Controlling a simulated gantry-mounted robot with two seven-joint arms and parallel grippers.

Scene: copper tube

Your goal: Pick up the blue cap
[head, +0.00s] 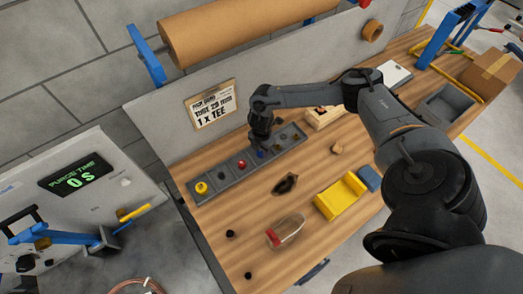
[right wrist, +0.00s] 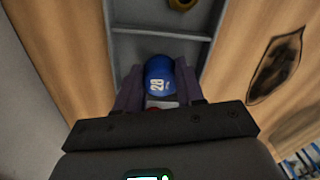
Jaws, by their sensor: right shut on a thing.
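The blue cap (right wrist: 158,70) has white markings and sits between the two fingers of my right gripper (right wrist: 158,92) in the right wrist view. The fingers are shut on it from both sides. In the head view my right gripper (head: 261,141) points down over the grey compartment tray (head: 226,184), and only a bit of the blue cap (head: 261,154) shows below it. I cannot tell whether the cap still touches the tray floor. My left gripper is not in view.
The tray also holds a yellow piece (head: 201,188), a dark piece (head: 221,175) and a red piece (head: 242,164). A wooden block (head: 324,116) stands right of the tray. A yellow stand (head: 341,195) and a red-ended clear bottle (head: 285,231) are nearer on the wooden bench.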

